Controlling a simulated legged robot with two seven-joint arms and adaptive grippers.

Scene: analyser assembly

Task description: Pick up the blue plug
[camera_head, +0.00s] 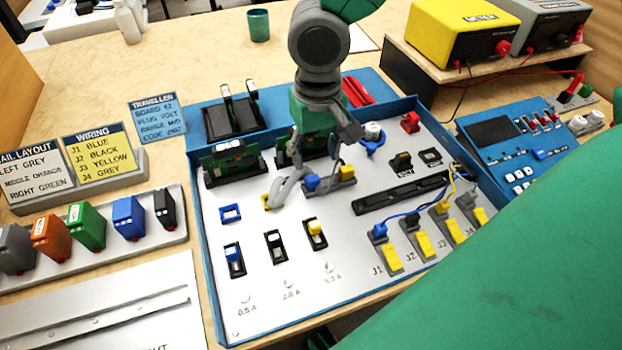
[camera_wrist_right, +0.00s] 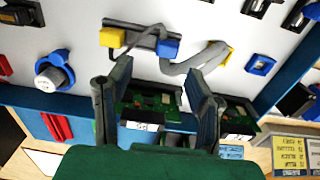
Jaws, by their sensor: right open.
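A blue plug (camera_head: 312,182) sits on the white panel beside a yellow plug (camera_head: 347,172), with a grey cable (camera_head: 285,187) at its side. In the wrist view the blue plug (camera_wrist_right: 168,47) lies beyond the gap between my fingers, nearer the right of the yellow plug (camera_wrist_right: 112,37). My right gripper (camera_wrist_right: 158,72) is open with nothing between its fingertips, and is apart from the plug. In the head view the right gripper (camera_head: 322,138) hangs over the panel's back, partly hiding the circuit boards. The left gripper is not in view.
Circuit boards (camera_wrist_right: 150,100) stand close behind my fingers. A white knob in a blue ring (camera_head: 372,133) is to the right. A blue square frame (camera_head: 230,213) is to the left. A blue wire (camera_head: 400,216) runs near the J1 socket.

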